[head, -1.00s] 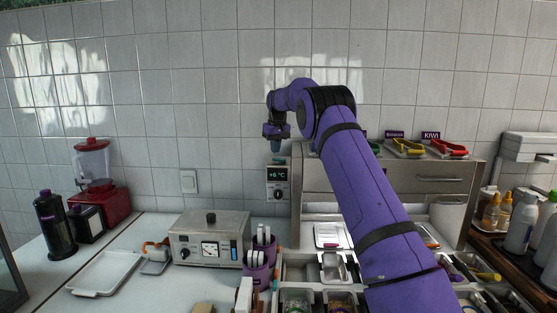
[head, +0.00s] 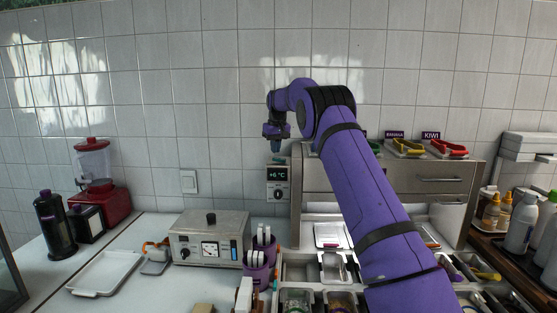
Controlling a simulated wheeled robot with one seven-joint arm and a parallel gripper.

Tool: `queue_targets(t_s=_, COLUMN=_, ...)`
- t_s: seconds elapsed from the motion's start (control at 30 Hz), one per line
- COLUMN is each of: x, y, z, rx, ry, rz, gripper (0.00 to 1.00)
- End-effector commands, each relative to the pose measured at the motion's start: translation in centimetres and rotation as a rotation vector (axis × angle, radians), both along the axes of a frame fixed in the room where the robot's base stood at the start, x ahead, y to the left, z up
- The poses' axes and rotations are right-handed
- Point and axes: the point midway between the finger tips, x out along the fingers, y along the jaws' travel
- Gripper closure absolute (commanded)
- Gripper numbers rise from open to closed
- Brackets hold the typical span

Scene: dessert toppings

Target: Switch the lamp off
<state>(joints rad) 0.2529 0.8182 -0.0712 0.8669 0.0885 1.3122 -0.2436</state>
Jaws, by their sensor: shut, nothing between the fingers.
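No lamp is plainly in view. A white wall switch (head: 189,181) is on the tiled wall, left of my gripper. My gripper (head: 276,146) points down in front of the wall, at the end of my purple arm. It is shut and empty, above a grey wall panel (head: 278,184) that reads +6 °C. A metal box (head: 209,239) with a black top knob, a gauge and a small blue element on its front stands on the counter below.
A purple cup (head: 258,276) with white sticks stands right of the metal box. A white tray (head: 104,273) and a red blender (head: 100,190) are at left. A steel cabinet (head: 400,185) with tongs on top stands behind my arm. The wall around the switch is clear.

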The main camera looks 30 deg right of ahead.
Motion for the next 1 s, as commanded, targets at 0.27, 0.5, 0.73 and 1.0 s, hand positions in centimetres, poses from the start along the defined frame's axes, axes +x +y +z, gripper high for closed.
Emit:
queue_targets(t_s=0.27, x=0.0, y=0.0, z=-0.1, rx=0.0, ry=0.0, rz=0.0, gripper=1.0)
queue_targets(t_s=0.5, x=0.0, y=0.0, z=-0.4, rx=0.0, ry=0.001, rz=0.0, gripper=1.0)
queue_targets(t_s=0.73, x=0.0, y=0.0, z=-0.7, rx=0.0, ry=0.0, rz=0.0, gripper=1.0)
queue_targets(t_s=1.0, x=0.0, y=0.0, z=-1.1, rx=0.0, ry=0.0, rz=0.0, gripper=1.0)
